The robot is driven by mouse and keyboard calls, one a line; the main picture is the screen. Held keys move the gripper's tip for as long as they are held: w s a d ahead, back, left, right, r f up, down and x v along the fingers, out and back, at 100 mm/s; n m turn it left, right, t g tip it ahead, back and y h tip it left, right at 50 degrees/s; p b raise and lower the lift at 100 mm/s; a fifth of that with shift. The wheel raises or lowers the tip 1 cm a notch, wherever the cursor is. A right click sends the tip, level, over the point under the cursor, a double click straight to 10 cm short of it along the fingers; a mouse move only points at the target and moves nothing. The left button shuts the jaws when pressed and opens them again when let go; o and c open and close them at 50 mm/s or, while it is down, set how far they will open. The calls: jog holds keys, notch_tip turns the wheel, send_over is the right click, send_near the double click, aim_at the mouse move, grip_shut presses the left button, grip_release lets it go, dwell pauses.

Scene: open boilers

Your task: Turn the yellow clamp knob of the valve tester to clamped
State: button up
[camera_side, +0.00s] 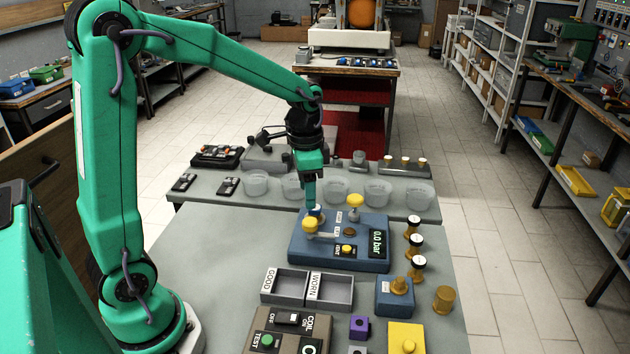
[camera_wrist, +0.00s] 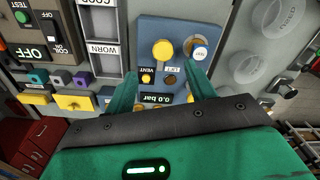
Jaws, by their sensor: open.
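The valve tester (camera_side: 290,250) is a blue box with a display reading 0.0 bar (camera_side: 377,243). A round yellow knob (camera_side: 310,225) stands on its left part; a large yellow knob also shows in the wrist view (camera_wrist: 163,50). A second yellow knob (camera_side: 354,201) stands at the tester's far edge. I cannot read which one is marked as the clamp. My gripper (camera_side: 309,205) points down over the tester's left part. In the wrist view its fingers (camera_wrist: 160,72) are apart, with nothing held between them.
A small yellow VENT button (camera_side: 347,248) and a brown LIFT piece (camera_side: 350,232) are on the tester. GOOD and WORN trays (camera_side: 307,305) stand in front. White-capped brass valves (camera_side: 413,230) stand at the right, clear cups (camera_side: 336,190) behind. The bench's left part is clear.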

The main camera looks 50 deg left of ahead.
aim_at(309, 221)
jog(key=shift+w+a+f, duration=0.15)
jog(key=shift+w+f, duration=0.2)
jog(key=shift+f, duration=0.15)
jog(key=shift+f, duration=3.9)
jog(key=shift+c, duration=0.2)
jog(key=c, duration=0.9)
